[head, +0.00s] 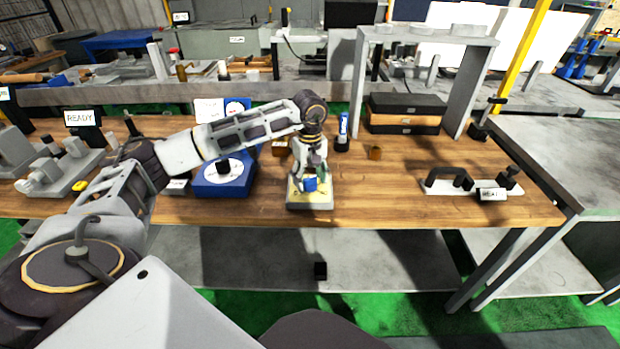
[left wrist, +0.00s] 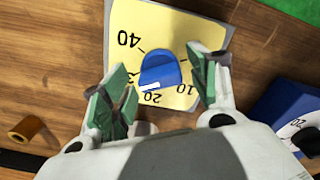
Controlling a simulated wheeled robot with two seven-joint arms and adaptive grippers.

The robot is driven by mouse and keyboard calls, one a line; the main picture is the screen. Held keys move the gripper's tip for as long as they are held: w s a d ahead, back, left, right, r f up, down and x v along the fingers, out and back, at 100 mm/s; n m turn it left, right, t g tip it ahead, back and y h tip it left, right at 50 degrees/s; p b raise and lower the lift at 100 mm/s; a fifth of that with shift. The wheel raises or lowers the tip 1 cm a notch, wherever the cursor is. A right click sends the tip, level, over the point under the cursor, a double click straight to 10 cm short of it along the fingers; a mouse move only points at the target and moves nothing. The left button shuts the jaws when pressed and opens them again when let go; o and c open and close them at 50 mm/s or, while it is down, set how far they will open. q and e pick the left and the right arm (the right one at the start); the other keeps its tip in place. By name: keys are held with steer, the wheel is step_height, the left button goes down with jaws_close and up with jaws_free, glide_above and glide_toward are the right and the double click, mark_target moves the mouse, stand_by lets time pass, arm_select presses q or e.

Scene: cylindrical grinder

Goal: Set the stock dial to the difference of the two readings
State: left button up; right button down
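The yellow-faced dial (head: 310,204) sits near the front of the wooden bench. Its blue knob (head: 310,184) also shows in the left wrist view (left wrist: 158,68). There the face reads 40, 20 and 10, and a partly covered number starting with 3. The white mark on the knob points close to the 20. My left gripper (head: 311,172) is open above the dial, its fingers on either side of the knob with gaps showing. A blue dial box (head: 222,180) with a white face and black knob stands to the left; its reading is unclear. My right gripper is not in view.
Another blue unit (head: 238,106) is partly behind my left arm. A grey frame (head: 470,85) and stacked cases (head: 405,112) stand at the back.

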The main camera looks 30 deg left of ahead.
mark_target(310, 177)
arm_select(q)
step_height(310, 177, up, 12)
stand_by(1.1)
steer(key=shift+f, duration=0.1)
stand_by(0.4)
